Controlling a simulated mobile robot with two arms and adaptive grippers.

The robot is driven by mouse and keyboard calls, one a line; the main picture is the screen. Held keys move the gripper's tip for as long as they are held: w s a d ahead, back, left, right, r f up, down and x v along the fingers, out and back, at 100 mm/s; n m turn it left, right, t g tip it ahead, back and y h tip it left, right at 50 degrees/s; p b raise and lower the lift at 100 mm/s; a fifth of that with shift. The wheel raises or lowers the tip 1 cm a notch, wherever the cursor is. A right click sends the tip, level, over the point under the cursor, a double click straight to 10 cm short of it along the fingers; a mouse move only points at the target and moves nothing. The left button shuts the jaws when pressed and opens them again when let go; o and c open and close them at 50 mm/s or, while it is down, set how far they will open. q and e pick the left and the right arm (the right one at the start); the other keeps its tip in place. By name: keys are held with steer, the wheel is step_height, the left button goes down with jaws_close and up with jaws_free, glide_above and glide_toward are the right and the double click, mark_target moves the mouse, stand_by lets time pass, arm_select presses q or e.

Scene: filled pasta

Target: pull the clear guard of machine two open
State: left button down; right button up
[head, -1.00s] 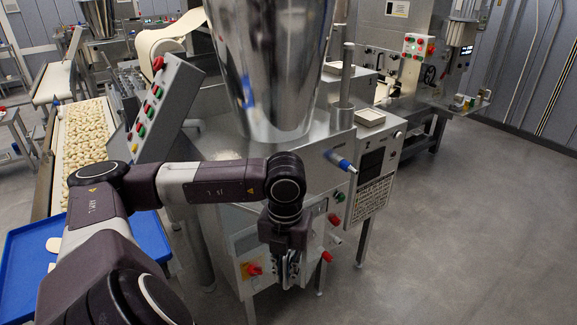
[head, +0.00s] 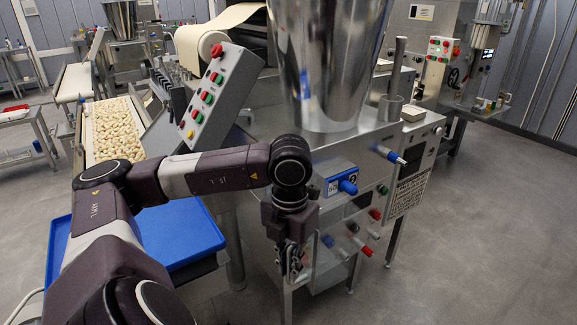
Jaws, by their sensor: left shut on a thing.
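The near machine, with a tall polished hopper (head: 325,70), stands in the middle of the head view; I cannot read a number on it. My left gripper (head: 290,262) points down at the left side of this machine's front. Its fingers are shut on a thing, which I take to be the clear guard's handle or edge. The guard is see-through and hard to make out, and the held part is mostly hidden by the fingers. The machine's front, with a blue knob (head: 348,187) and red knobs, shows to the right of the gripper. My right gripper is not in view.
A slanted button panel (head: 216,97) stands behind my left arm. A blue tray (head: 175,232) lies at the lower left, near a conveyor of filled pasta (head: 117,132). Another machine stands at the back right. The grey floor (head: 480,240) at the right is clear.

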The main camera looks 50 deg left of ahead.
mark_target(290, 245)
arm_select(q)
steer(key=shift+w+a+r, duration=0.1)
steer(key=shift+a, duration=0.05)
steer(key=c, duration=2)
jaws_free()
steer(key=shift+o, duration=0.2)
steer(key=shift+r, duration=5.95)
